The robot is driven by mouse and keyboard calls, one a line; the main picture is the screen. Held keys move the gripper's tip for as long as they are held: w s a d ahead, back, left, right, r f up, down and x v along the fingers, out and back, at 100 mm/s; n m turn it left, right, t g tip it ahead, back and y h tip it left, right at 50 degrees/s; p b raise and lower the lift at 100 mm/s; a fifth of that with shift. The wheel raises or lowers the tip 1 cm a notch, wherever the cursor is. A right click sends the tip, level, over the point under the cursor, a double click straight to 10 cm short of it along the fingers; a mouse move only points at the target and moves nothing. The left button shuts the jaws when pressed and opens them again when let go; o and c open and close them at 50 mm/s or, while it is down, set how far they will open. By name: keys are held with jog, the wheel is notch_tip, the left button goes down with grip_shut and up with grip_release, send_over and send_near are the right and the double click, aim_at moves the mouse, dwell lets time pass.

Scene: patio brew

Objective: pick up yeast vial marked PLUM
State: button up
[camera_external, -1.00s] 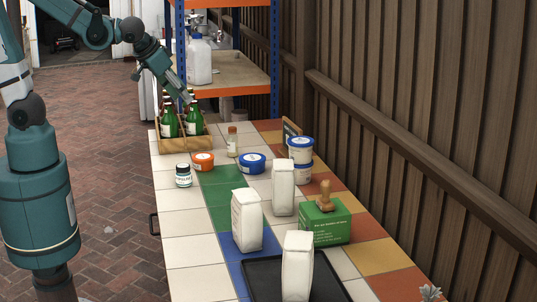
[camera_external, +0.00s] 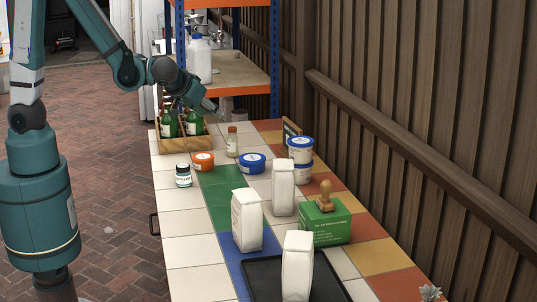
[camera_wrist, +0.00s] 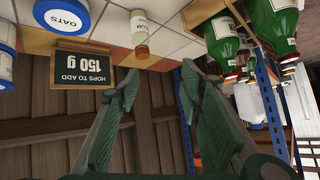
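The yeast vial (camera_external: 232,146) is a small clear bottle with an orange-brown cap and a pale label. It stands upright on the tiled table, right of the bottle crate. In the wrist view the vial (camera_wrist: 140,37) is at the top centre, and part of its label seems to read PLUM. My gripper (camera_external: 216,110) is above and behind the vial in the external view, apart from it. In the wrist view my gripper (camera_wrist: 162,70) has its two fingers spread with nothing between them. The vial shows beyond the left fingertip.
A wooden crate (camera_external: 184,146) of green bottles (camera_wrist: 224,48) stands close to the vial. A small sign reading HOPS TO ADD 150 g (camera_wrist: 82,78) and an OATS tub (camera_wrist: 60,16) are on the other side.

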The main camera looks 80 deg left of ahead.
aim_at(232, 128)
jog(key=w+d+f+n+t+y, duration=0.1)
jog(key=w+f+n+y, duration=0.2)
jog(key=f, duration=0.3)
jog(key=shift+w+d+b, duration=0.25)
jog(key=shift+w+b, duration=0.2)
jog(key=shift+w, duration=0.2)
jog(key=shift+a+f, duration=0.1)
jog(key=shift+f, duration=0.05)
jog(key=shift+x, duration=1.25)
jog(key=shift+w+b, duration=0.1)
jog(key=shift+b, duration=0.2)
jog(key=shift+b+x, duration=0.7)
jog(key=shift+x, duration=1.8)
grip_shut()
